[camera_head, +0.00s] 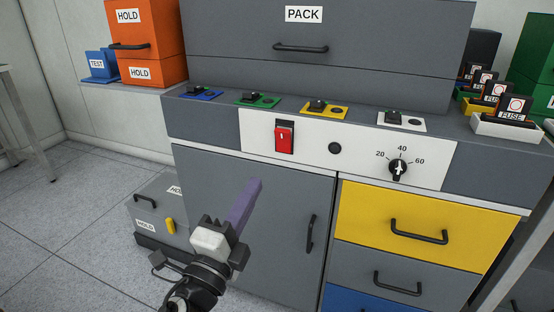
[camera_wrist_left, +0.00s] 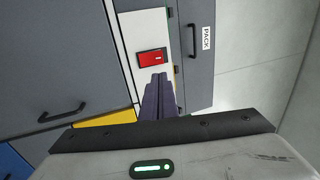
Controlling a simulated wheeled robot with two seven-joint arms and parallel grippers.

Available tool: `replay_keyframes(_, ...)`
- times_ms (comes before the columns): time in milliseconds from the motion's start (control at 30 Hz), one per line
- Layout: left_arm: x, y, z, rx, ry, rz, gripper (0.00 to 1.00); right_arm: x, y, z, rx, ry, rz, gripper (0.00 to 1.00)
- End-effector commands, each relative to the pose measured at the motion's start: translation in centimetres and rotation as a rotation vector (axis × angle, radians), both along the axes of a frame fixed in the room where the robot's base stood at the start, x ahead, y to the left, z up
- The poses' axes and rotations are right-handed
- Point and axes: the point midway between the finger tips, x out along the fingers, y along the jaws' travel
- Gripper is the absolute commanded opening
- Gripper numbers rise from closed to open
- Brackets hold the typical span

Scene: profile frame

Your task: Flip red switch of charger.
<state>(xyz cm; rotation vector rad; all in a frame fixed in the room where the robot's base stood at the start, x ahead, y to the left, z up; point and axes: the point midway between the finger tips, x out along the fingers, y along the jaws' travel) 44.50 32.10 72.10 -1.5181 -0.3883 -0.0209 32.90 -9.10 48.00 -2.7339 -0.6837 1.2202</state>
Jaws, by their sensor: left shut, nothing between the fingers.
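The red switch (camera_head: 284,138) sits on the white front panel (camera_head: 310,148) of the grey charger cabinet, left of a round black button (camera_head: 335,148) and a dial (camera_head: 398,168). It also shows in the left wrist view as a red block (camera_wrist_left: 152,59) on the white panel. My left gripper (camera_head: 246,200) has purple fingers, shut and empty, in front of the grey door and below and left of the switch. In the left wrist view its fingertips (camera_wrist_left: 159,80) point towards the panel, just below the switch in the picture. The right gripper is not in view.
A grey PACK cabinet (camera_head: 330,40) stands at the back. Several coloured pads (camera_head: 325,109) line the ledge. A door handle (camera_head: 311,233) and yellow drawer (camera_head: 410,225) are below the panel. Orange HOLD boxes (camera_head: 150,50) stand at left. The space before the panel looks clear.

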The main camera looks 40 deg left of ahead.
Motion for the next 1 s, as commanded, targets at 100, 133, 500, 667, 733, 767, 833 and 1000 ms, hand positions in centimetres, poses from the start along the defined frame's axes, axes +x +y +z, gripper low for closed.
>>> replay_keyframes(100,0.0,0.0,0.2,0.000,0.000,0.000,0.00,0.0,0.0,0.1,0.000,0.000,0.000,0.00)
replay_keyframes(133,0.0,0.0,0.1,0.000,0.000,0.000,0.00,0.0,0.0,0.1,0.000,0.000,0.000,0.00)
replay_keyframes(500,2.3,0.5,1.2,0.000,-0.002,-0.003,0.00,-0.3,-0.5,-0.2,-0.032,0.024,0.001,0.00)
replay_keyframes(667,5.6,1.3,2.1,0.001,-0.004,-0.002,0.00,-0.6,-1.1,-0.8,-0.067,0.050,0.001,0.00)
replay_keyframes(733,7.0,1.6,2.4,0.001,-0.003,-0.003,0.00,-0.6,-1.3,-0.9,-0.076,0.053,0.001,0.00)
replay_keyframes(767,7.6,1.8,2.6,0.001,-0.003,-0.002,0.00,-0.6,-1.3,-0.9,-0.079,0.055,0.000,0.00)
replay_keyframes(833,9.0,2.1,2.8,0.000,-0.003,-0.002,0.00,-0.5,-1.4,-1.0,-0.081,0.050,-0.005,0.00)
replay_keyframes(1000,11.5,2.8,3.4,-0.001,-0.001,-0.001,0.00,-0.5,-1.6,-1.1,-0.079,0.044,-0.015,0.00)
